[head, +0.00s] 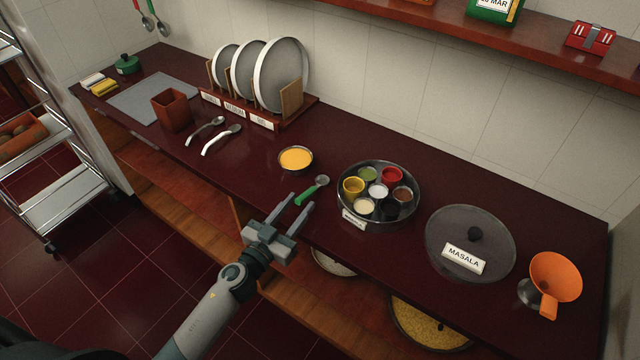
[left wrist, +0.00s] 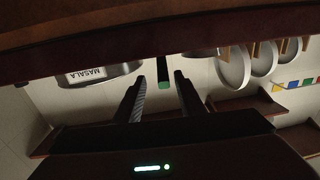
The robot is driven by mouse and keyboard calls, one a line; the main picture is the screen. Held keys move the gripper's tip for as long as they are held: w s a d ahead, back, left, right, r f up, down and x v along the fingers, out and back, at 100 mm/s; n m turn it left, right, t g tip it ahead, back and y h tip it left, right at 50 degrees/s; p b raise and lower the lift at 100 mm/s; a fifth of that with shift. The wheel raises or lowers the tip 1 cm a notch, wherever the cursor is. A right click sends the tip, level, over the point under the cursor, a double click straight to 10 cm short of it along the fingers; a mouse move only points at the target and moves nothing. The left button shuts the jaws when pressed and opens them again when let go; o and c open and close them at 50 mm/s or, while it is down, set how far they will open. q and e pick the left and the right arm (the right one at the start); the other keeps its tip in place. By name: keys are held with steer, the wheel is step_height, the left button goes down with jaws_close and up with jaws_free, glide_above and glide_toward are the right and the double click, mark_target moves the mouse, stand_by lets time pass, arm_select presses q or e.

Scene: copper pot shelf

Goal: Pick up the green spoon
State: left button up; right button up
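The green spoon (head: 306,194) lies on the dark red counter (head: 390,252), between the yellow bowl and the round spice tin. Its green handle points toward the front edge and its small grey bowl points away. My left gripper (head: 299,205) is open at the counter's front edge, with its two fingers reaching toward the handle end. In the left wrist view, which looks upside down, the green handle (left wrist: 163,78) shows between the open fingers (left wrist: 161,84). I cannot tell whether a finger touches it. My right gripper is not in view.
A yellow bowl (head: 296,159) stands left of the spoon. A spice tin (head: 412,212) with several cups stands close on its right. Two grey spoons (head: 222,138) lie farther left. A lid (head: 448,232) and orange funnel (head: 556,274) are at the right. An open shelf (head: 283,279) is below the counter.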

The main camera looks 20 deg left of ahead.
mark_target(307, 192)
arm_select(q)
steer(key=shift+a+f+p+x, duration=0.15)
steer(key=shift+x, duration=1.15)
steer(key=shift+a+f+p+x, duration=0.1)
steer(key=shift+p+x, duration=0.05)
steer(key=shift+x, duration=1.1)
steer(key=shift+c, duration=0.6)
jaws_close()
